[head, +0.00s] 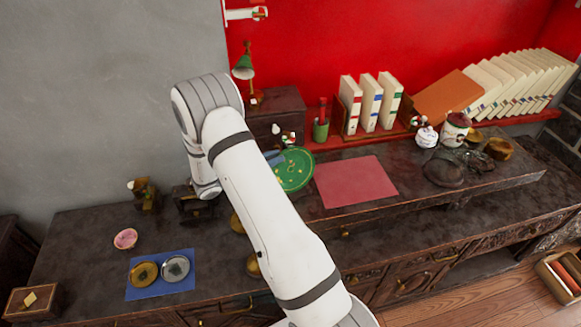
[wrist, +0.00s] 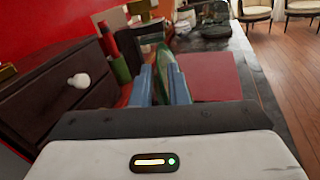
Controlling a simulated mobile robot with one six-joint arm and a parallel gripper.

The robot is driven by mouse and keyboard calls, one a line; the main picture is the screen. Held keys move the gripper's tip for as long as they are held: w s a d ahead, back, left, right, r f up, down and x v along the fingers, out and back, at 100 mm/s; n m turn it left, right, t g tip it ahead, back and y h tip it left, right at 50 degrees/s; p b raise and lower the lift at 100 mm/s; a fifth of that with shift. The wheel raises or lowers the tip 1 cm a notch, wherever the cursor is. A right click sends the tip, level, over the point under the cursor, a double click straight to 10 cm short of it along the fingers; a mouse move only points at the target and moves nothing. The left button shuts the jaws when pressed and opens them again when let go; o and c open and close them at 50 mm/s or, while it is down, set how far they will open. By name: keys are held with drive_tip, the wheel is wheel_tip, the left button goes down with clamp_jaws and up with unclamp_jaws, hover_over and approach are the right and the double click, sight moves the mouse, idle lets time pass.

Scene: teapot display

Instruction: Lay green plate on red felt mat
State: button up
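The green plate (head: 294,171) has small light and gold markings and shows just left of the red felt mat (head: 355,182) in the head view. My gripper (wrist: 161,84) has blue fingers, one on each side of the plate, and is shut on it. In the wrist view the plate (wrist: 167,68) shows nearly edge-on between the fingers, tilted up. The red mat (wrist: 208,78) lies flat and bare beyond and right of the plate. My arm hides part of the gripper in the head view.
Behind the plate stand a dark drawer box (head: 278,108) and a green pen cup (head: 320,130). White binders (head: 370,103) line the back shelf. A dark round tray (head: 443,170) and jars are right of the mat. A blue mat (head: 160,290) with two small dishes lies front left.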

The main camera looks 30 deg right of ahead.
sight(282, 152)
drive_tip(key=shift+d+p, duration=0.3)
drive_tip(key=shift+d, duration=1.3)
drive_tip(key=shift+c, duration=0.2)
clamp_jaws()
drive_tip(key=shift+r+b, duration=0.15)
drive_tip(key=shift+b, duration=0.35)
